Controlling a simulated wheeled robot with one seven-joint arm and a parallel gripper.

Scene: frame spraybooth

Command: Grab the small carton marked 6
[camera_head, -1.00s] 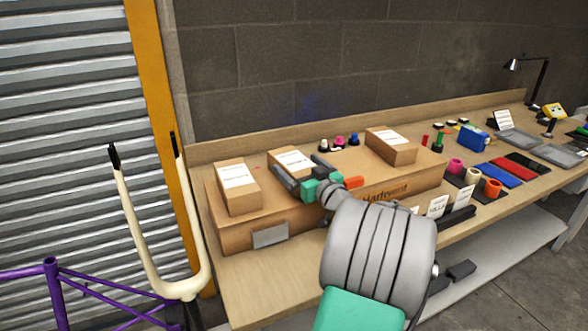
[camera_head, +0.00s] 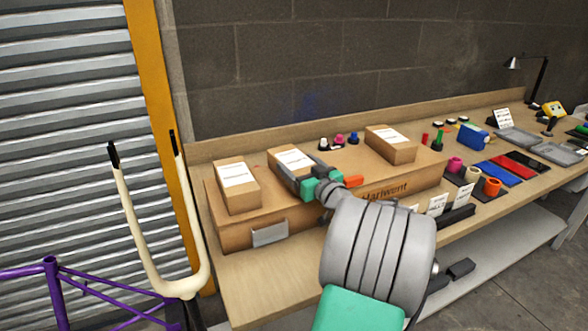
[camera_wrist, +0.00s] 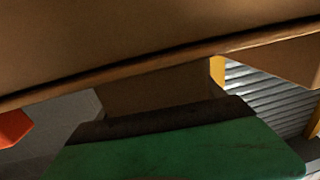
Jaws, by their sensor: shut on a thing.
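Three small cartons with white labels stand on a large flat carton; the label marks are too small to read. My gripper (camera_head: 302,176) is at the middle small carton (camera_head: 292,160), shut on it with a finger along either side. The gripper and wrist hide part of this carton's front. In the wrist view a brown cardboard face (camera_wrist: 130,35) fills the top, close to the camera. The left small carton (camera_head: 237,186) stands a little apart from my gripper. The right small carton (camera_head: 391,145) is farther off.
The large carton (camera_head: 395,186) lies on a wooden bench (camera_head: 252,285). Small coloured caps (camera_head: 340,139) stand behind the cartons. Cups, mats and trays fill the bench to the right. A cream fork (camera_head: 135,235) and purple frame (camera_head: 55,290) stand at the left.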

